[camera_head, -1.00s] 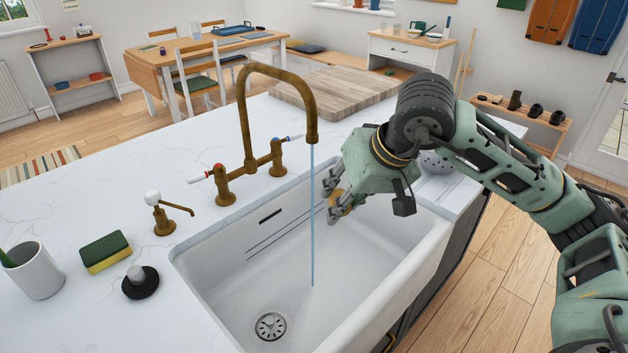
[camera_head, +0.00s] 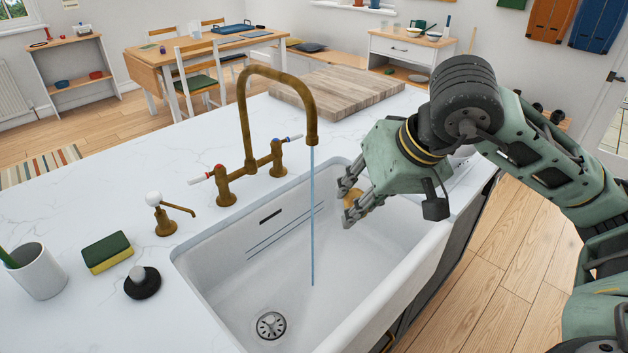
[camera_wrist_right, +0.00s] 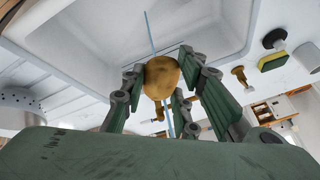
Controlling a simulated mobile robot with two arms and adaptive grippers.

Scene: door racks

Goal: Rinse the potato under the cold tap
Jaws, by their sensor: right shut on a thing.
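The potato (camera_head: 353,203) is brown and partly hidden by my fingers in the head view. My right gripper (camera_head: 346,205) is shut on it over the right part of the white sink (camera_head: 225,285). The potato also shows between the fingers in the right wrist view (camera_wrist_right: 161,77). The brass tap (camera_head: 243,110) has a red-marked handle (camera_head: 200,178) on the left and a blue-marked handle (camera_head: 291,138) on the right. A thin stream of water (camera_head: 313,225) falls from its spout into the sink. The potato is to the right of the stream, apart from it. My left gripper is not in view.
A soap pump (camera_head: 163,218), a sponge (camera_head: 107,252), a black-based round thing (camera_head: 142,281) and a white cup (camera_head: 37,271) stand left of the sink. A wooden board (camera_head: 335,90) lies behind the tap. The left part of the sink is empty.

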